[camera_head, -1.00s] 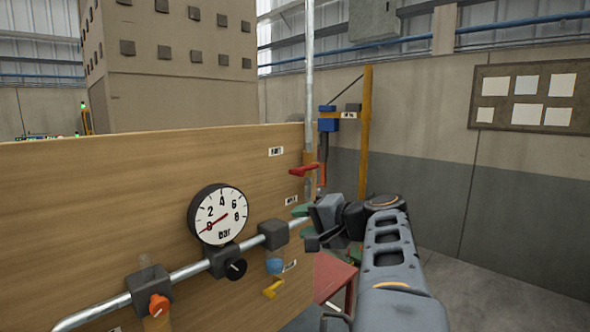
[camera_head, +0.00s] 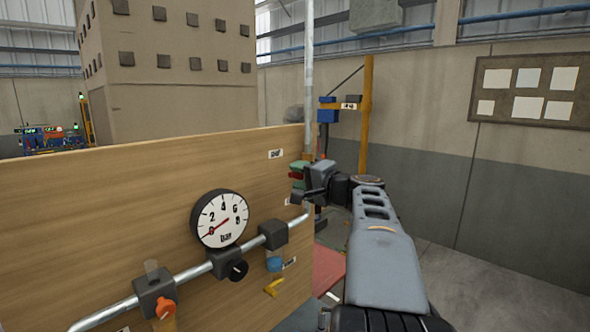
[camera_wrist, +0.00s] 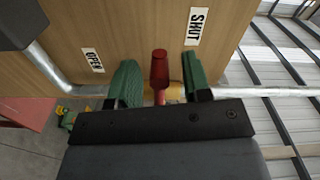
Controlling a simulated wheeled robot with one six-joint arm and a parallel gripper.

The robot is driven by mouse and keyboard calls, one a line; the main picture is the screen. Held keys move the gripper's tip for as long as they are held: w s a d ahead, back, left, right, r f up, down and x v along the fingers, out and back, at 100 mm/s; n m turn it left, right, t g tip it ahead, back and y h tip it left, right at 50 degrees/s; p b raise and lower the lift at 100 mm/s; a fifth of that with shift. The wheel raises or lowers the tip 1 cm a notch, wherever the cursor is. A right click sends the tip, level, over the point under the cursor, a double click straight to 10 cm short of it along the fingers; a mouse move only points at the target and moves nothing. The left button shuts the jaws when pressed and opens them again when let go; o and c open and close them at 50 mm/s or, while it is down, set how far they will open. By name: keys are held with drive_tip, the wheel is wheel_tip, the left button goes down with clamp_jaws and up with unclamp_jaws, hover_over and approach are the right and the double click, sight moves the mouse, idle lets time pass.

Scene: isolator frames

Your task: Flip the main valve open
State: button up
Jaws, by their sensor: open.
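The red valve handle (camera_wrist: 159,68) stands out from the wooden panel, with a brass-coloured part (camera_wrist: 176,92) at its base. An "OPEN" label (camera_wrist: 93,60) is on the left and a "SHUT" label (camera_wrist: 195,27) on the right in the wrist view. My gripper (camera_wrist: 158,84) is open, with one green finger on each side of the handle. Gaps show between the handle and both fingers. In the head view, my gripper (camera_head: 298,175) is at the panel's right edge, and the red handle (camera_head: 296,175) shows between its fingertips; the valve body is mostly hidden.
A pressure gauge (camera_head: 220,218) and a lower pipe with an orange knob (camera_head: 165,307), a black knob (camera_head: 237,270) and a yellow lever (camera_head: 273,287) are on the panel (camera_head: 120,220). A vertical pipe (camera_head: 310,80) rises above the valve. A red table (camera_head: 328,270) stands behind.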

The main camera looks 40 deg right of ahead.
drive_tip(key=shift+w+a, duration=0.2)
drive_tip(key=shift+w, duration=0.85)
clamp_jaws()
drive_tip(key=shift+r, duration=0.1)
